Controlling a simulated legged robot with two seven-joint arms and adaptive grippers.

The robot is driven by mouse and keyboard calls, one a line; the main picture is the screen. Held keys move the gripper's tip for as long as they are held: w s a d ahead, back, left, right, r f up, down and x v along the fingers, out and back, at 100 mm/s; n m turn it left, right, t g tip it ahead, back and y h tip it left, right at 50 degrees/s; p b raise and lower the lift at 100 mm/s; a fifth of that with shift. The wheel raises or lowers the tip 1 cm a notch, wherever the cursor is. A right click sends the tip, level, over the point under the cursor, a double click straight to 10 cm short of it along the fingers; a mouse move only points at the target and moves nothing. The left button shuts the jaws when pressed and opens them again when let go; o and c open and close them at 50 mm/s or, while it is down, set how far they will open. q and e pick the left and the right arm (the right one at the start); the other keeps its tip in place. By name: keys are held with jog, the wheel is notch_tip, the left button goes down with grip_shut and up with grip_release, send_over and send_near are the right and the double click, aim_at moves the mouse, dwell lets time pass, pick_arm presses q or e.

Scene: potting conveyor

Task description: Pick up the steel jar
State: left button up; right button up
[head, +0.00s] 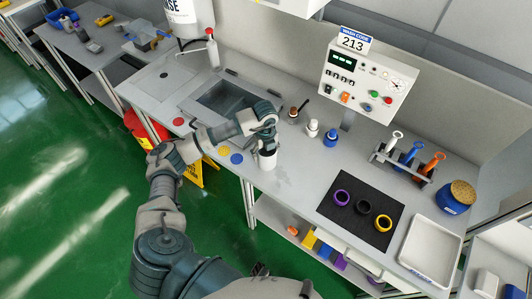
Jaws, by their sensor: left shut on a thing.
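The steel jar (267,161) is a pale grey cylinder near the front edge of the wash bench, in the middle of the head view. My left gripper (267,146) reaches it from above and is shut on its upper part. The fingers hide the top of the jar. The jar looks upright; I cannot tell whether its base touches the bench. My right gripper is not in view.
A sink (228,102) lies left of the jar. Several small bottles, including a blue one (330,138), stand behind it.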

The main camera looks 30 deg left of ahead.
pick_arm(q)
jog(key=shift+d+r, duration=0.1)
jog(key=shift+r, duration=0.2)
jog(key=shift+w+d+r, duration=0.1)
jog(key=shift+d+r, duration=0.15)
jog(key=shift+r, duration=0.35)
jog(key=shift+d+r, duration=0.2)
jog(key=shift+r, duration=0.4)
jog(key=shift+s+d+r, duration=0.2)
jog(key=shift+d, duration=0.1)
jog(key=s+d, duration=0.1)
jog(key=d, duration=0.1)
jog(key=s+d, duration=0.3)
jog(key=d, duration=0.1)
jog(key=shift+s+d+r, duration=0.1)
jog(key=shift+s+r, duration=0.2)
jog(key=d, duration=0.1)
jog(key=s+d, duration=0.2)
jog(key=shift+s+d+r+b, duration=0.15)
jog(key=shift+d+r+b, duration=0.1)
jog(key=shift+d+b, duration=0.1)
jog(key=shift+s+d, duration=0.4)
jog(key=shift+d, duration=0.2)
jog(key=shift+s+d+r, duration=0.15)
jog(key=shift+s+d, duration=0.3)
jog(key=shift+d, duration=0.1)
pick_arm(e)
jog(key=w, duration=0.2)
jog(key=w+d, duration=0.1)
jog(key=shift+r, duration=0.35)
